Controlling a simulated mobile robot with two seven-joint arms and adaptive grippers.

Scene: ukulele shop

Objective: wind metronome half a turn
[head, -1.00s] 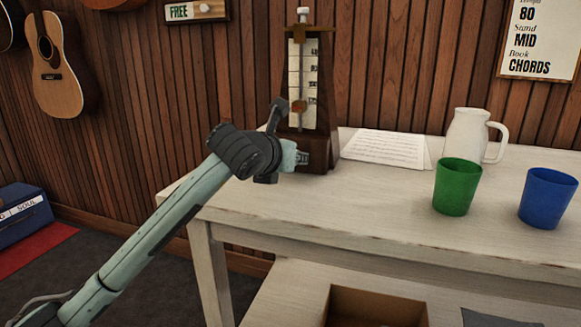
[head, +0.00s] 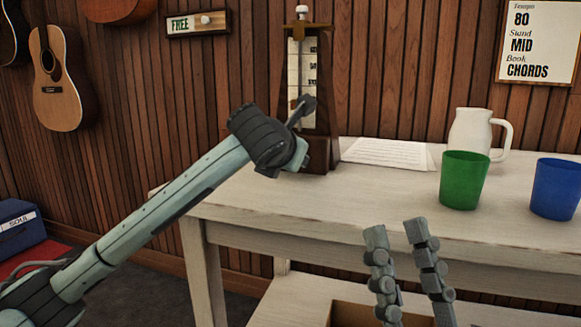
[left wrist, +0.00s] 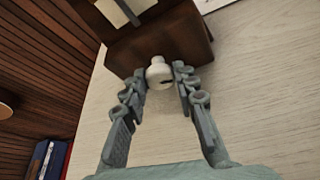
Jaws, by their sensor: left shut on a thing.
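The metronome (head: 327,85) is a tall dark wooden case with a pale scale panel, upright at the back left of the white table (head: 240,215). My left gripper (left wrist: 160,72) is at the low front of the case. In the left wrist view its fingers are shut on the sides of a small white winding knob (left wrist: 157,75), which sticks out from the dark case (left wrist: 185,42). In the head view my wrist hides the knob and most of the fingers. My right gripper (head: 395,230) is open and empty, in front of the table edge, apart from everything.
A sheet of music (head: 388,153) lies right of the metronome. A white jug (head: 468,132), a green cup (head: 464,180) and a blue cup (head: 556,188) stand farther right. An open box (head: 345,314) sits below. The table's middle front is clear.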

